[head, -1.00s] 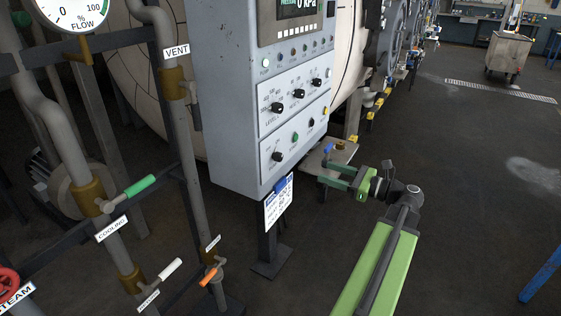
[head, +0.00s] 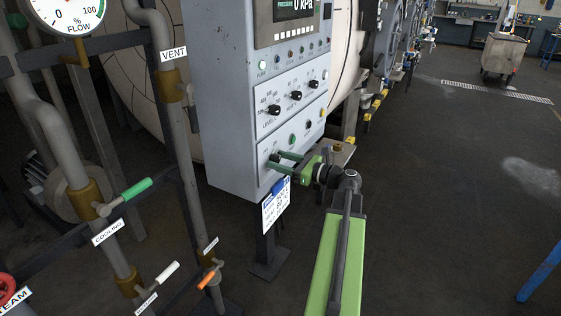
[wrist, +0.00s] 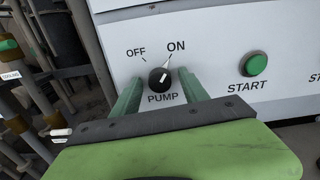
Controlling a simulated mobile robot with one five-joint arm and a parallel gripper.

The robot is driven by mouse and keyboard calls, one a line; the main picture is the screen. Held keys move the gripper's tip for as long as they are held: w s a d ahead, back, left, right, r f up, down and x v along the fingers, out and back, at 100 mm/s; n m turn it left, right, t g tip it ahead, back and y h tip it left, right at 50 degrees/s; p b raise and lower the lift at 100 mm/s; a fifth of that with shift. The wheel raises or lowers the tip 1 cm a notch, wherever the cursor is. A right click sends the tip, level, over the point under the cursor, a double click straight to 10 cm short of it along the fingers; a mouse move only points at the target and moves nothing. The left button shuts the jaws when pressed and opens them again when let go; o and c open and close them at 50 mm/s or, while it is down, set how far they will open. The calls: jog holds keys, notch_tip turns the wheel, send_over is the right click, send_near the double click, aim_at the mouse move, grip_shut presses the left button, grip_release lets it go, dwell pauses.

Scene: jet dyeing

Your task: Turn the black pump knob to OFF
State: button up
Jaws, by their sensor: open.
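The black pump knob (wrist: 159,80) is on the white panel in the wrist view, above the word PUMP and below the OFF and ON labels. Its white pointer line leans up and to the right, toward ON. My gripper (wrist: 158,85) is open, with one green finger on each side of the knob. Whether the fingers touch the knob is not clear. In the head view my gripper (head: 283,160) reaches the lower part of the grey control cabinet (head: 222,100), and the knob is mostly hidden by the fingers there.
A green START button (wrist: 254,63) is right of the knob. A row of black selector knobs (head: 296,96) is higher on the cabinet. Pipes with a green-handled valve (head: 135,188) stand at the left. A tag (head: 275,207) hangs under the cabinet. Open floor lies to the right.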

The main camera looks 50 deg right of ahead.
jog(key=shift+c, duration=0.4)
grip_shut()
jog(key=n, duration=0.6)
jog(key=shift+n, duration=0.3)
jog(key=n, duration=0.3)
jog(key=shift+n, duration=2.2)
